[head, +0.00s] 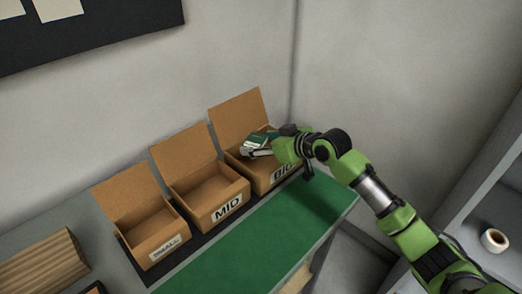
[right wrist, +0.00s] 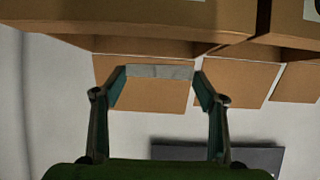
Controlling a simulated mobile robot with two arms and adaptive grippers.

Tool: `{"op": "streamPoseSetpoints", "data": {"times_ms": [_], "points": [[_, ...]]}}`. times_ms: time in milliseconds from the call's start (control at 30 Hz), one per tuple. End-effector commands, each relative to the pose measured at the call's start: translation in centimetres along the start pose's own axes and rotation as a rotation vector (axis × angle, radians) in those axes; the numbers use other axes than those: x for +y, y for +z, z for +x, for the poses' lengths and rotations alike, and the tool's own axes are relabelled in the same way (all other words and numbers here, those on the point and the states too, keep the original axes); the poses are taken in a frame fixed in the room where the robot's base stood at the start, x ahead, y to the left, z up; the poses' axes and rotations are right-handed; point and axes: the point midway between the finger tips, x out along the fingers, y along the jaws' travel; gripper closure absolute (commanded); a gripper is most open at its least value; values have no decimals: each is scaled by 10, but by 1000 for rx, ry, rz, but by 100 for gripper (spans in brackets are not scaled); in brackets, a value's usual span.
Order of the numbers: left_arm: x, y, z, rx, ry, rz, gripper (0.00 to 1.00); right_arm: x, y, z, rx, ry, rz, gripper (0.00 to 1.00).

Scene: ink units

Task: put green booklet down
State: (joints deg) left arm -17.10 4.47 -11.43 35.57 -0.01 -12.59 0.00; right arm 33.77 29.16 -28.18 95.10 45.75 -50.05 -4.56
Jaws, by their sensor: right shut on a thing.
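The green booklet (head: 257,139) is in the mouth of the open cardboard box labelled BIG (head: 262,177), at the right end of the row. My right gripper (head: 262,150) reaches in from the right over this box and is shut on the booklet. In the right wrist view, a pale grey strip, which looks like the booklet's edge (right wrist: 160,71), spans the gap between the fingertips of my right gripper (right wrist: 160,80). I cannot tell whether the booklet touches the box's floor or walls. My left gripper is not in view.
Open boxes labelled MID (head: 228,207) and SMALL (head: 165,246) stand to the left and look empty. A green mat (head: 250,245) in front is clear. A tape roll (head: 494,240) sits on the right shelf.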

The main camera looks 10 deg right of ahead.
Motion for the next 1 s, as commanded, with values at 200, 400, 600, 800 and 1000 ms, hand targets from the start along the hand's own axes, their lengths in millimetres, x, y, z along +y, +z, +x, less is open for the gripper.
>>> {"op": "streamPoseSetpoints", "data": {"times_ms": [200,400,600,800,1000], "points": [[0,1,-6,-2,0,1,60,6,15,13,-3,0,3,57],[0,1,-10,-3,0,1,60,6,31,22,2,1,0,57],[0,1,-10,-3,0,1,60,6,32,23,2,1,-1,57],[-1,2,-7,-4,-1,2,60,6,37,25,2,2,0,57],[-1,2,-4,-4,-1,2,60,6,42,28,2,2,0,57]]}}
